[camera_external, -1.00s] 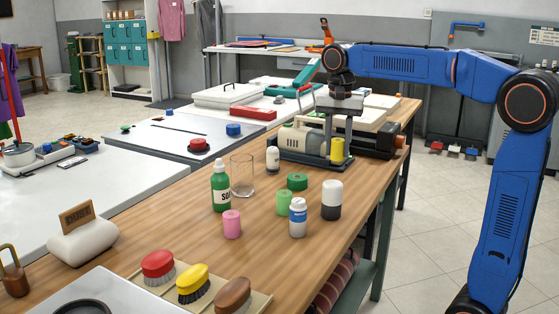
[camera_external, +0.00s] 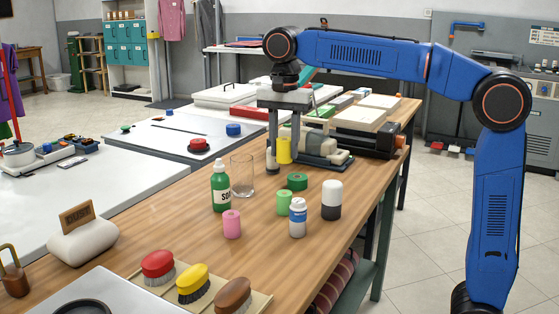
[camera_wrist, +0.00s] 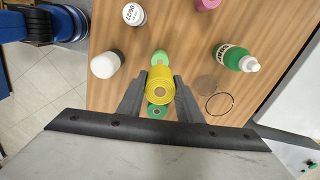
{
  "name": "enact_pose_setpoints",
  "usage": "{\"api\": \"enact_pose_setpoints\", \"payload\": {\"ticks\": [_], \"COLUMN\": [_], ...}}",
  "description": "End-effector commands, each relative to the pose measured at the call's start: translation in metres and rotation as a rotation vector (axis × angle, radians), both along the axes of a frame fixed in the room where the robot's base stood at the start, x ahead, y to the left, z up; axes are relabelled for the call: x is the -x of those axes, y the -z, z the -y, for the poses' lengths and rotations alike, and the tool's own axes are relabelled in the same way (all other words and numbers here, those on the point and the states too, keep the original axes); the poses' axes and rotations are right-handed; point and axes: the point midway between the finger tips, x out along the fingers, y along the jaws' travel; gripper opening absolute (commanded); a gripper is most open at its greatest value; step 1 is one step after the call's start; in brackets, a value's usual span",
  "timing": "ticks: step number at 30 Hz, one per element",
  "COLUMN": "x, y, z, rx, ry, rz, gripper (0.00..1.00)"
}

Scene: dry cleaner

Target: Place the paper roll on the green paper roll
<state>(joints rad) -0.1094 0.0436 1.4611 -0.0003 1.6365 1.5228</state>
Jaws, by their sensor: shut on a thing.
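My gripper (camera_external: 284,158) is shut on a yellow paper roll (camera_external: 284,149), held upright in the air above the far part of the wooden table. In the wrist view the yellow roll (camera_wrist: 161,88) sits between the two fingers, seen from above. A light green roll (camera_external: 284,202) stands on the table, lower and nearer the external camera; it shows partly behind the yellow roll in the wrist view (camera_wrist: 159,57). A darker green, flatter roll (camera_external: 297,181) lies behind it, partly hidden under the yellow roll in the wrist view (camera_wrist: 157,112). A pink roll (camera_external: 231,224) stands nearer.
A green soap bottle (camera_external: 220,190) and a clear glass (camera_external: 242,176) stand left of the green rolls. A white-capped bottle (camera_external: 298,219) and a white-and-black container (camera_external: 331,200) stand close on the right. A machine (camera_external: 323,148) sits behind. Brushes (camera_external: 193,284) lie in front.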

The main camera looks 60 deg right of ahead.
Motion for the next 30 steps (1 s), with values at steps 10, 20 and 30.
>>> {"api": "enact_pose_setpoints", "payload": {"ticks": [10, 20, 30], "x": [0.000, 0.001, 0.000], "y": [0.046, 0.079, 0.089], "z": [0.000, 0.001, 0.001], "rx": [0.000, 0.000, 0.000], "ry": [0.000, 0.000, 0.000], "rz": [-0.001, -0.002, 0.000], "gripper": [0.10, 0.10, 0.10]}}
